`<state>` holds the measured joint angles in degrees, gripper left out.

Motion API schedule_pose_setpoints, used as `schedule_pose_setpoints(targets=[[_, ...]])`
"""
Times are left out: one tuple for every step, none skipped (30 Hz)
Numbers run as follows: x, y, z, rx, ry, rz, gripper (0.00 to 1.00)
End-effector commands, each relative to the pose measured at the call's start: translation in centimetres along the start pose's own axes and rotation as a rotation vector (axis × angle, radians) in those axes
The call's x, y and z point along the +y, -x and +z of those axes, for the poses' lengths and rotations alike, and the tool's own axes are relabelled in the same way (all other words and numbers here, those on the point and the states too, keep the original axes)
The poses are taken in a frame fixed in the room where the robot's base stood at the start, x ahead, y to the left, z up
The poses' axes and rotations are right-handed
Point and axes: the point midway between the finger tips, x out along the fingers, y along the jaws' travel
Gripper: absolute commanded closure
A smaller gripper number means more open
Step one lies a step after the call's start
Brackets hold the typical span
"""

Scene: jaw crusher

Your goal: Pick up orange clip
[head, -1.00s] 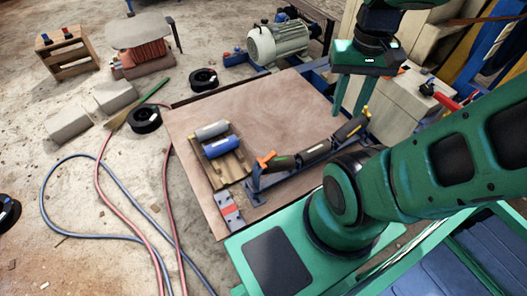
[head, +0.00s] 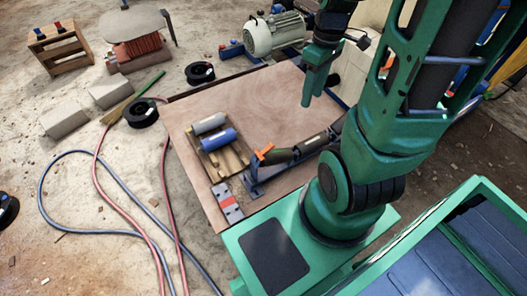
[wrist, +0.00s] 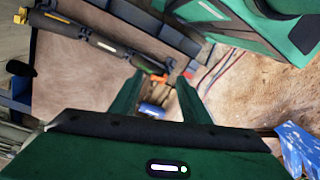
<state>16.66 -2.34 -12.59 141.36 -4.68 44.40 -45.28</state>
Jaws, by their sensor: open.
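The orange clip (head: 264,152) sits at the near left end of a blue rack (head: 252,180) that holds dark cylindrical tools on the wooden board. The clip also shows in the wrist view (wrist: 158,78), seen small between my fingers. My gripper (head: 309,98) is above the board, up and to the right of the clip and apart from it. Its two green fingers point down, and in the wrist view (wrist: 158,88) they stand apart with nothing held between them.
A wooden tray with a grey cylinder (head: 209,123) and a blue cylinder (head: 218,140) lies left of the rack. A red and grey block (head: 227,202) is on the board's near edge. The board's far part (head: 250,100) is bare. A motor (head: 274,35) stands behind.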

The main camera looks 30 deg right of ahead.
Motion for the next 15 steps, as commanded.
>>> schedule_pose_setpoints(targets=[[0.5,-1.4,-0.9,-0.003,0.080,-0.019,0.58],[0.8,-2.1,-1.5,0.000,0.134,-0.027,0.58],[1.1,-3.2,-2.2,0.006,0.203,-0.039,0.58],[1.4,-4.0,-2.7,0.011,0.255,-0.049,0.58],[1.6,-4.8,-3.2,0.018,0.307,-0.057,0.58],[1.9,-5.8,-3.9,0.028,0.375,-0.068,0.58],[2.1,-6.7,-4.4,0.035,0.425,-0.077,0.58],[2.2,-7.5,-4.8,0.044,0.476,-0.086,0.58],[2.5,-8.7,-5.5,0.057,0.543,-0.097,0.58],[2.6,-9.6,-5.9,0.067,0.591,-0.105,0.58],[2.8,-10.5,-6.3,0.079,0.640,-0.112,0.58],[2.9,-11.7,-6.8,0.094,0.703,-0.122,0.58],[3.0,-12.7,-7.2,0.107,0.751,-0.129,0.58],[3.1,-13.6,-7.5,0.120,0.797,-0.135,0.58],[3.1,-14.8,-8.0,0.139,0.857,-0.142,0.58]])
